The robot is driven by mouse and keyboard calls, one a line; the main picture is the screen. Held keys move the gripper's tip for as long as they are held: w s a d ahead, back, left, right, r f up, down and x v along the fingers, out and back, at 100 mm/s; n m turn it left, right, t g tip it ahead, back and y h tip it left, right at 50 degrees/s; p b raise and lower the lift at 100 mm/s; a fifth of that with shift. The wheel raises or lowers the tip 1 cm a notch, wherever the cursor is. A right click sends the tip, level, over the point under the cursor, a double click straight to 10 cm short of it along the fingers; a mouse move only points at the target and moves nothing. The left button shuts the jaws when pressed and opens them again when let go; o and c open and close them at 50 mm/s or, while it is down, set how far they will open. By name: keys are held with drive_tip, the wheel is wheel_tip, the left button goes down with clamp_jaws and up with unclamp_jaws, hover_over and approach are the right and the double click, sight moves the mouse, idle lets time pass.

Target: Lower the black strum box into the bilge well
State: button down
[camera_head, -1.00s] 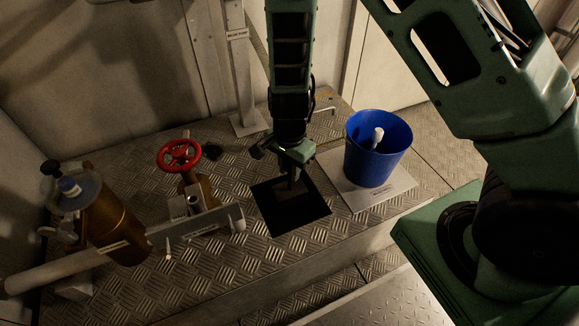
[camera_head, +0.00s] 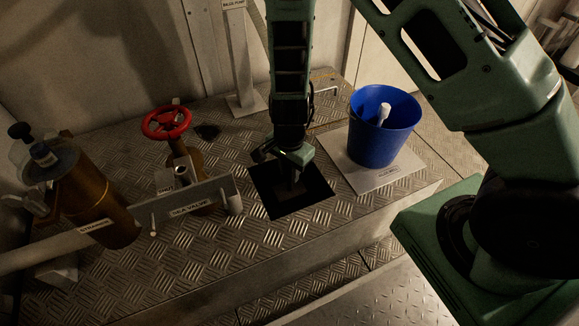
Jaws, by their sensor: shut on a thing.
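The bilge well (camera_head: 283,207) is a dark square opening in the chequer-plate deck, near the middle of the head view. My gripper (camera_head: 292,172) points down over the well's back half, its lower end at or just above the opening. It is shut on the black strum box (camera_head: 289,190), which shows only as a dark shape below the fingers against the dark well. I cannot tell how deep the box sits, or whether it touches the well's sides.
A blue bucket (camera_head: 374,145) with a white object inside stands on a pale plate (camera_head: 345,172) right of the well. A red handwheel valve (camera_head: 167,122), a labelled grey bar (camera_head: 190,207) and a brown cylinder (camera_head: 100,205) are on the left. The deck's front edge drops off below.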

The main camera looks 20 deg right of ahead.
sight(290, 189)
drive_tip(key=shift+f+b, duration=2.45)
drive_tip(key=shift+f, duration=1.75)
drive_tip(key=shift+f+b, duration=0.45)
drive_tip(key=shift+f, duration=0.35)
drive_tip(key=c, duration=1.1)
unclamp_jaws()
drive_tip(key=shift+r, duration=0.1)
wheel_tip(290, 189, up, 17)
drive_tip(key=p, duration=1)
drive_tip(key=shift+r, duration=0.15)
drive_tip(key=shift+a, duration=0.1)
